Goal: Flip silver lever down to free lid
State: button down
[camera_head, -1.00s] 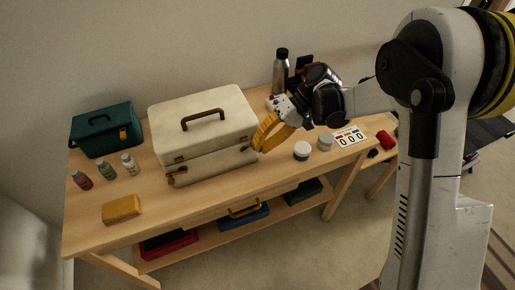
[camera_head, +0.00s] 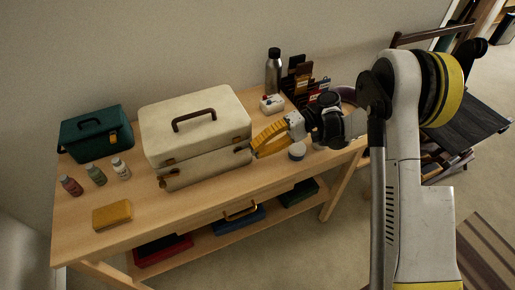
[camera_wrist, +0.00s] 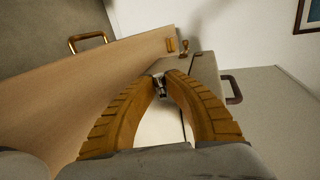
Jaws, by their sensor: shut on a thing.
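The cream suitcase (camera_head: 192,122) lies on the wooden table with its lid down and a brown handle on top. My gripper (camera_head: 256,150) is at its right end, with yellow ribbed fingers coming in from the right. In the wrist view my gripper (camera_wrist: 166,77) has its fingertips closed around a small silver lever (camera_wrist: 160,88) at the suitcase's end. The fingers hide part of the lever, so its exact angle is hard to tell. In the head view the lever is hidden behind the fingers. The suitcase's brown handle (camera_wrist: 232,89) shows at right in the wrist view.
A teal case (camera_head: 95,133), several small bottles (camera_head: 96,174) and a yellow block (camera_head: 112,214) stand at left on the table (camera_head: 180,222). A white jar (camera_head: 297,152) is close below my gripper. A steel bottle (camera_head: 273,72) and white box (camera_head: 272,103) stand behind it.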

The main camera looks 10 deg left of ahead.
jog(key=c, duration=1.4)
grip_release()
jog(key=shift+a, duration=0.1)
jog(key=shift+o, duration=0.2)
notch_tip(320, 180, up, 10)
